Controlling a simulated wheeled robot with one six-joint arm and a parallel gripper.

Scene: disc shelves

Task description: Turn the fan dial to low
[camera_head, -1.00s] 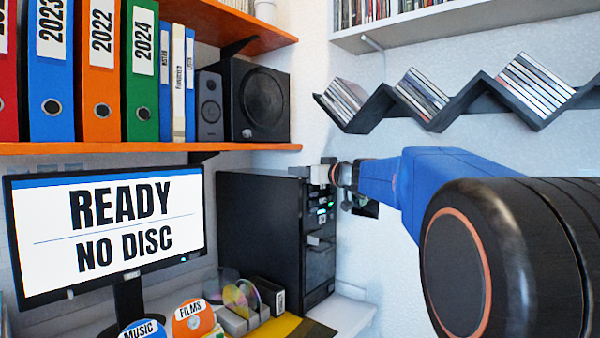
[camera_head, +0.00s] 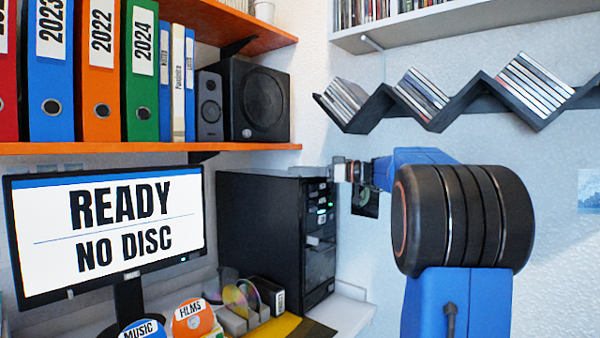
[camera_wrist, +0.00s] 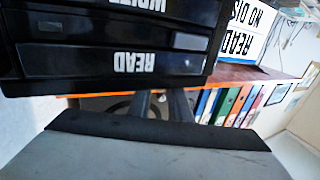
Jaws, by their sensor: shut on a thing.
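The black computer tower (camera_head: 262,235) stands on the white desk, its front facing right. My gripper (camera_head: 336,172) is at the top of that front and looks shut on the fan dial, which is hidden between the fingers. In the wrist view, which is upside down, the fingers (camera_wrist: 164,100) reach to the tower's front (camera_wrist: 115,62) beside the panel marked READ. The dial's setting cannot be read in either view. The monitor (camera_head: 105,232) shows READY and NO DISC.
Orange shelves (camera_head: 150,148) hold binders and black speakers (camera_head: 262,100) above the tower. A zigzag disc shelf (camera_head: 465,100) is on the wall at right. Discs and cases (camera_head: 240,300) lie in front of the tower.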

